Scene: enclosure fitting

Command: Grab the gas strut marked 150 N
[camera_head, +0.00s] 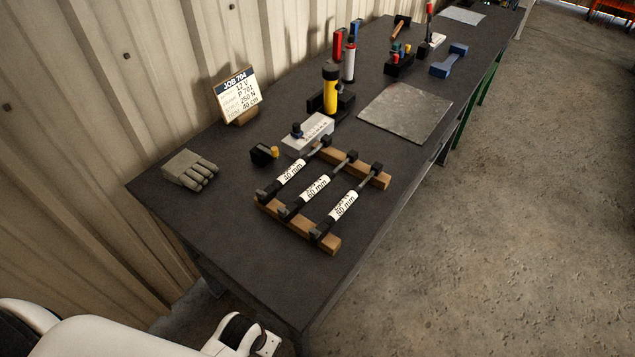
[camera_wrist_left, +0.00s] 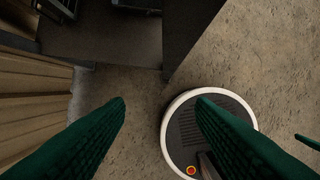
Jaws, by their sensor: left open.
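Three gas struts lie side by side across two wooden rails on the dark bench in the head view. Each has a black body, a grey rod and a white label. The left strut (camera_head: 288,175) reads 40 mm on its lower line, the middle one (camera_head: 315,188) seems to read 60 mm, and the right one (camera_head: 341,208) seems to read 80 mm. Their upper label lines are too small to read, so I cannot tell which says 150 N. My left gripper (camera_wrist_left: 161,101) is open and empty, with green fingers, above the floor. My right gripper is out of view.
A job card (camera_head: 237,95) stands by the wall, showing 250 N. A grey glove (camera_head: 190,169), a light grey box (camera_head: 307,134), a yellow-black cylinder (camera_head: 330,89) and a metal sheet (camera_head: 405,112) surround the wooden rails (camera_head: 325,243). The bench front is clear.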

